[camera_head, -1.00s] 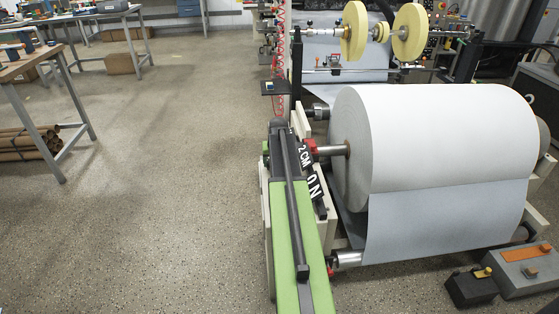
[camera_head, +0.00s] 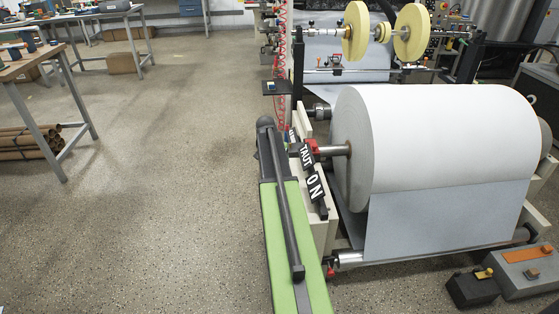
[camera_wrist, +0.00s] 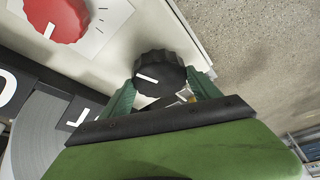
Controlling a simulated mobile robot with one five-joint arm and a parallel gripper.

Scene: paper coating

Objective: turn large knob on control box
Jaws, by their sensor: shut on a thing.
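In the wrist view, a black ribbed knob (camera_wrist: 158,74) with a white pointer line sits on the cream face of the control box (camera_wrist: 100,68). My gripper (camera_wrist: 163,88) has its green fingers on either side of this knob and is shut on it. The pointer line lies nearly level, on the left part of the knob's face. A red ribbed knob (camera_wrist: 57,17) on a white marked plate is at the upper left, apart from my fingers and cut off by the frame. In the head view my gripper and the black knob cannot be made out.
A large white paper roll (camera_head: 440,140) stands right of my arm in the head view. A cream machine frame (camera_head: 328,228) is close beside my arm. A small grey box with an orange top (camera_head: 525,256) lies at the lower right. The floor at left is open.

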